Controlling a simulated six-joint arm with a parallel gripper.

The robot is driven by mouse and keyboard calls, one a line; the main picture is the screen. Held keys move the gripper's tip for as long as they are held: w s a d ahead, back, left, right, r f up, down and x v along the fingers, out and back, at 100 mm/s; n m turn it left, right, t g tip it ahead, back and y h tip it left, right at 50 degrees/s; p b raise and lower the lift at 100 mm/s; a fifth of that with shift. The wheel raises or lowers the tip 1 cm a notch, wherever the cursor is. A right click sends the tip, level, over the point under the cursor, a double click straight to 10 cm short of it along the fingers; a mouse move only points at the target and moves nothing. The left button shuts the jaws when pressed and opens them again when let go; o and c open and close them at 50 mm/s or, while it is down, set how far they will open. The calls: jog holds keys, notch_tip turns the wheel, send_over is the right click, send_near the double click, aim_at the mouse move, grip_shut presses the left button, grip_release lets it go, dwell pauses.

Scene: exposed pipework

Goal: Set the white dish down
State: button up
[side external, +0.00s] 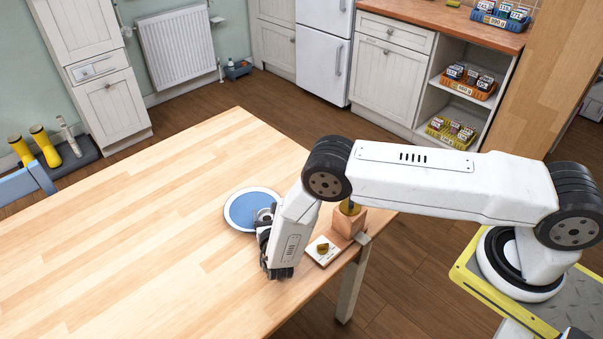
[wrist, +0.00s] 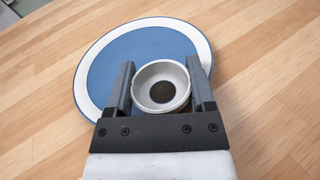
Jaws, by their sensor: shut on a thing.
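The white dish (wrist: 140,81) is a small round bowl with a dark round patch at its bottom. In the wrist view it sits between the two fingers of my gripper (wrist: 162,72), which is shut on it. Behind it is a round blue plate with a white rim (wrist: 102,72), lying on the wooden table. In the side view my gripper (side external: 265,222) is at the right edge of the blue plate (side external: 240,212), and the dish is mostly hidden by it. I cannot tell whether the dish touches the plate or hangs above it.
On the wooden table (side external: 150,230), a white tile (side external: 331,256) with a small brownish thing and an orange block (side external: 349,223) stand near the right edge, close to my arm. The table left of the plate is clear.

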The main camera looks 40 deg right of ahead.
jog(key=shift+f, duration=0.2)
jog(key=shift+s+f, duration=0.15)
jog(key=shift+f, duration=0.2)
jog(key=o, duration=1.3)
jog(key=shift+o, duration=0.2)
jog(key=shift+r, duration=0.5)
jog(key=v, duration=1.1)
jog(key=shift+s+a+r, duration=0.15)
jog(key=shift+s+a, duration=0.1)
jog(key=shift+s, duration=0.05)
